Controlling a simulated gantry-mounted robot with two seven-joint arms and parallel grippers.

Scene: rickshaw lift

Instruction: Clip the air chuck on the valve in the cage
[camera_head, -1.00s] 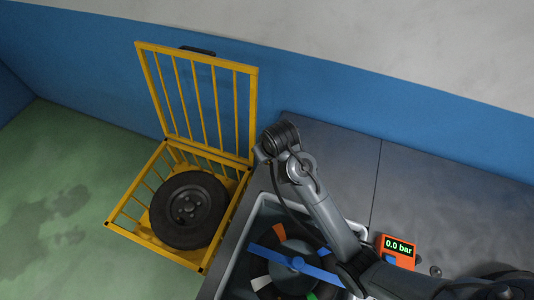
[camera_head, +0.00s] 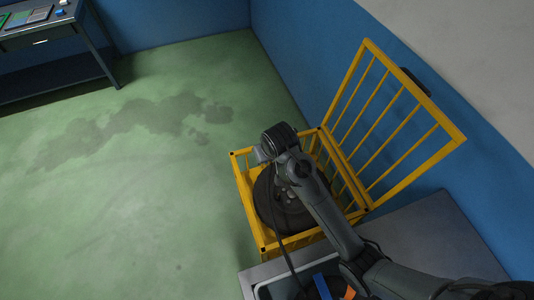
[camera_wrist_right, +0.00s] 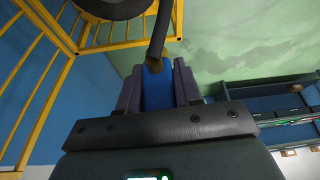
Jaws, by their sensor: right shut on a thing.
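A yellow cage (camera_head: 246,196) stands on the floor with its barred lid (camera_head: 392,125) swung open toward the wall. A black wheel (camera_head: 266,205) lies inside, partly covered by my right arm in the head view. A dark rounded part, seemingly the tyre (camera_wrist_right: 112,8), shows at the top of the right wrist view. My right gripper (camera_wrist_right: 156,68) is shut on a blue piece (camera_wrist_right: 158,90), seemingly the air chuck, with a black hose (camera_wrist_right: 160,36) running up from it. In the head view my right wrist is over the cage's left side. I cannot make out the valve. My left gripper is not in view.
A grey surface (camera_head: 440,235) with an open bin (camera_head: 262,292) lies in front of the cage. A blue wall (camera_head: 300,70) stands behind the lid. A desk (camera_head: 50,45) is at the far left. The green floor (camera_head: 130,200) left of the cage is clear.

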